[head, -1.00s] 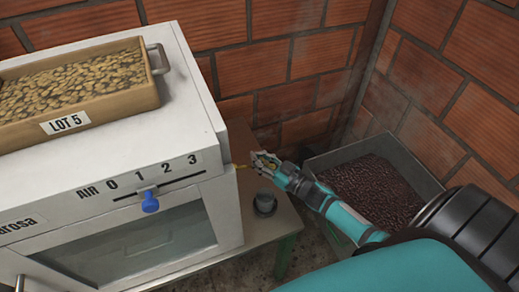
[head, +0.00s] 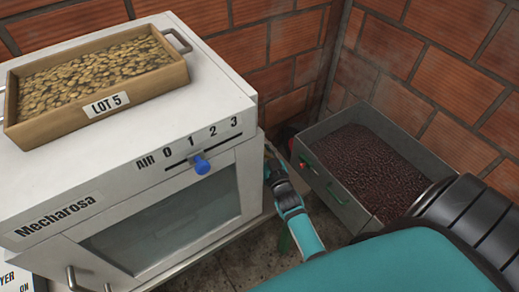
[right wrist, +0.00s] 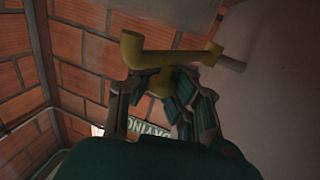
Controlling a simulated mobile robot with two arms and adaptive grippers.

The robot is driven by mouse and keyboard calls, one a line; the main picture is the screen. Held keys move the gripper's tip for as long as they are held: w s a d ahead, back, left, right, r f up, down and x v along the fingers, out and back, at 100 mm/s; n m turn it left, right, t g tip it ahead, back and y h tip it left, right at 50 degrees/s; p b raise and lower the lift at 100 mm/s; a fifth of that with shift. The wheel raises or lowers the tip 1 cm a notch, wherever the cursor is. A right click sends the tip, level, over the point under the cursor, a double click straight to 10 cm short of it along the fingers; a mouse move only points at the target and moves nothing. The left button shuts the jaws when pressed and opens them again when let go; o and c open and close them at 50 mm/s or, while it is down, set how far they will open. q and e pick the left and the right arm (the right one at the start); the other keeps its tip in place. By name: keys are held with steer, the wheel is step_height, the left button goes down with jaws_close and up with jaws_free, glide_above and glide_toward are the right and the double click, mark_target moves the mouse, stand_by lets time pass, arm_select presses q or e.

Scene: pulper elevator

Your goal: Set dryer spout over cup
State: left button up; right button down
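The white dryer (head: 150,215) fills the left of the head view. A yellow brass spout (right wrist: 145,52) crosses the upper middle of the right wrist view, beside a pale wall on the right. My right gripper (head: 269,168) is close against the dryer's right side in the head view. In the right wrist view its fingers (right wrist: 158,88) are apart at their bases and come together near the yellow spout. I cannot tell whether they are closed on it. The cup is not visible in either current view, and the spout is not clear in the head view. My left gripper is not in view.
A wooden tray (head: 122,110) labelled LOT 5 lies on the dryer. A blue slider knob (head: 202,165) is on its front. Brick walls (head: 285,45) close off the back.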

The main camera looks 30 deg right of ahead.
steer(key=shift+s+d+f+h, duration=0.2)
steer(key=shift+s+d+h, duration=0.05)
steer(key=shift+h, duration=0.15)
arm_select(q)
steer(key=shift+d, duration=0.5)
arm_select(e)
steer(key=c, duration=2)
jaws_free()
steer(key=o, duration=0.8)
steer(key=shift+s+d+r+m, duration=0.15)
steer(key=shift+s+d+m, duration=0.1)
steer(key=shift+m, duration=0.05)
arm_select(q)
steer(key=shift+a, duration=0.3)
arm_select(e)
steer(key=shift+w+a, duration=0.1)
steer(key=shift+a, duration=0.05)
steer(key=v, duration=0.7)
steer(key=shift+s+r, duration=0.1)
steer(key=shift+s, duration=0.15)
